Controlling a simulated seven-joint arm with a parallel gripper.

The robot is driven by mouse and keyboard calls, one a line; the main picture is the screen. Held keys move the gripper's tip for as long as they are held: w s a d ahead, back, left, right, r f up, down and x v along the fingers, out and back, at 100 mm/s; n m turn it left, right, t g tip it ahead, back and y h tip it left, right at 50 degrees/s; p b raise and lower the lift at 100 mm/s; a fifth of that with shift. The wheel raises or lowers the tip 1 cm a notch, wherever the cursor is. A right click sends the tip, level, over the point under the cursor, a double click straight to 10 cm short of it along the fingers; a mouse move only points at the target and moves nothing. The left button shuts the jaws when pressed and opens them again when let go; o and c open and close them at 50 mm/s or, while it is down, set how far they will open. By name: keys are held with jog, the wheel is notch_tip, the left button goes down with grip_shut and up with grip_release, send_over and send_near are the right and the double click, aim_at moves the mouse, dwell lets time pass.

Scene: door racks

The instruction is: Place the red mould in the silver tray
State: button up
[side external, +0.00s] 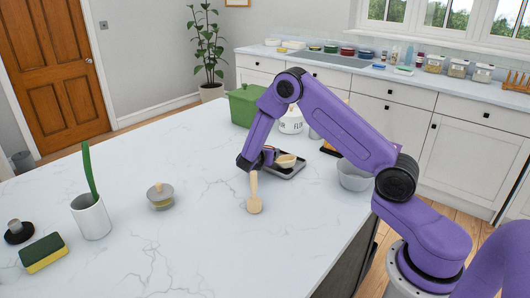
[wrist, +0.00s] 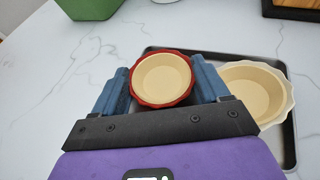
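The red mould (wrist: 162,80) is a small round fluted dish, red outside and cream inside. In the wrist view it sits between my gripper's blue fingers (wrist: 162,88), which appear to press on both sides of it. The silver tray (wrist: 222,56) is a grey rectangular pan with a dark rim; the mould overlaps its left part in this view, and its height above the tray is hard to tell. A cream mould (wrist: 255,92) lies at the tray's right. In the side view my gripper (side external: 257,161) is at the tray's (side external: 290,173) left end; the red mould is mostly hidden there.
A wooden spoon-like tool (side external: 254,204) stands just in front of the gripper. A green bin (side external: 245,105) and a white flour pot (side external: 291,121) are behind. A grey bowl (side external: 355,175) is right of the tray.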

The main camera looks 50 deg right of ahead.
jog(key=shift+s+d+f, duration=0.15)
jog(key=shift+s+f, duration=0.2)
jog(key=v, duration=0.7)
jog(key=shift+w+a+r, duration=0.15)
jog(key=shift+a+r, duration=0.15)
jog(key=shift+r, duration=0.1)
jog(key=shift+a+r, duration=0.2)
jog(key=s+a+r+m+g+y, duration=0.1)
jog(key=s+a+r+m+y, duration=0.2)
jog(key=s+a+r+m, duration=0.4)
jog(key=s+a+m+g+y, duration=0.1)
jog(key=s+a+y, duration=0.3)
jog(key=s, duration=1.1)
jog(key=s+a+r+m+g+y, duration=0.1)
jog(key=s+y, duration=0.5)
jog(key=s, duration=0.9)
jog(key=a+m+g, duration=0.1)
jog(key=a+g, duration=0.1)
jog(key=a, duration=0.1)
jog(key=shift+s+a, duration=0.25)
jog(key=shift+a, duration=0.1)
